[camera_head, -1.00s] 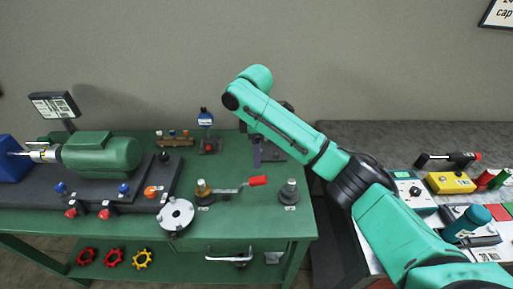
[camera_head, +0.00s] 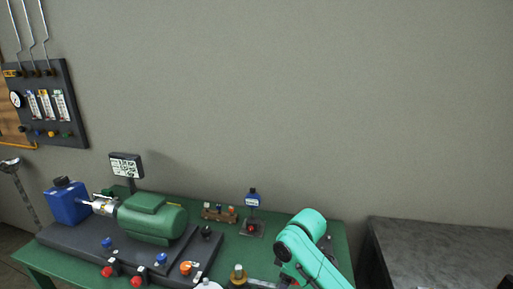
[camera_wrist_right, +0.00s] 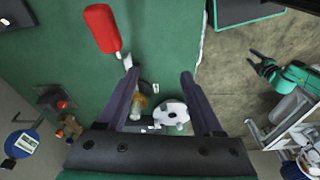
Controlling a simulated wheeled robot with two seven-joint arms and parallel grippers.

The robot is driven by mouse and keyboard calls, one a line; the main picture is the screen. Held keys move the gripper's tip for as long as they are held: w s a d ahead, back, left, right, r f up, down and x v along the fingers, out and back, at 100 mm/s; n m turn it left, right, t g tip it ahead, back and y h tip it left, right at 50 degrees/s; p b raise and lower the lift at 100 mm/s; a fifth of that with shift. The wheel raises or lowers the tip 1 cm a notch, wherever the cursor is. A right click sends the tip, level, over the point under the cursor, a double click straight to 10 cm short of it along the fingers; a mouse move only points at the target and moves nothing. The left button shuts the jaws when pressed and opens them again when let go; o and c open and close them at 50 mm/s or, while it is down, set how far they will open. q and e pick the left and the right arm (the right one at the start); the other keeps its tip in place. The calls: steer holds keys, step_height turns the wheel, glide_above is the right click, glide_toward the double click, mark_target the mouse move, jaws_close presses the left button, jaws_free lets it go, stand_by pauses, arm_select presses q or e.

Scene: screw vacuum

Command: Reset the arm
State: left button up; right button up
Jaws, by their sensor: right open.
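My right arm (camera_head: 310,255) is teal and comes in from the bottom of the head view, over the right part of the green table (camera_head: 335,235). Its gripper is hidden there. In the right wrist view my right gripper (camera_wrist_right: 158,78) is open and empty, its two dark fingers apart above the table. A red handle (camera_wrist_right: 102,28) lies beyond the left finger. A white round disc (camera_wrist_right: 171,113) shows between the fingers. My left gripper (camera_wrist_right: 261,68) shows small and dark at the right of the wrist view, clear of the table; its opening is unclear.
A green motor (camera_head: 152,218) on a dark base stands on the table beside a blue box (camera_head: 68,203). A small blue-topped stand (camera_head: 253,198) is near the arm. A grey table (camera_head: 440,255) is at right; a gauge panel (camera_head: 45,105) hangs at left.

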steer(key=s+d+f+m, duration=0.1)
steer(key=s+f, duration=0.1)
steer(key=s+d+f+m+t, duration=0.1)
steer(key=s+f+m, duration=0.1)
steer(key=s, duration=0.1)
steer(key=s+d+f+m+y, duration=0.1)
steer(key=s+f+m, duration=0.1)
steer(key=s, duration=0.1)
steer(key=shift+s+f, duration=0.1)
steer(key=shift+s, duration=0.05)
steer(key=s+d+f+m+t+h, duration=0.1)
steer(key=s+d+m+t+h, duration=0.15)
steer(key=s+d+m, duration=0.6)
steer(key=s+d+f+n+g, duration=0.1)
steer(key=s+d+f, duration=0.15)
steer(key=f, duration=0.95)
steer(key=s+d+f+n+g, duration=0.1)
steer(key=s+f, duration=0.2)
steer(key=f, duration=1)
steer(key=s+d+f+g, duration=0.1)
steer(key=s+d+f, duration=0.2)
steer(key=s+f, duration=0.9)
steer(key=s, duration=0.3)
steer(key=shift+s+f, duration=0.3)
steer(key=shift+f, duration=0.1)
steer(key=shift+d+n+h, duration=0.1)
steer(key=shift+n+h, duration=0.15)
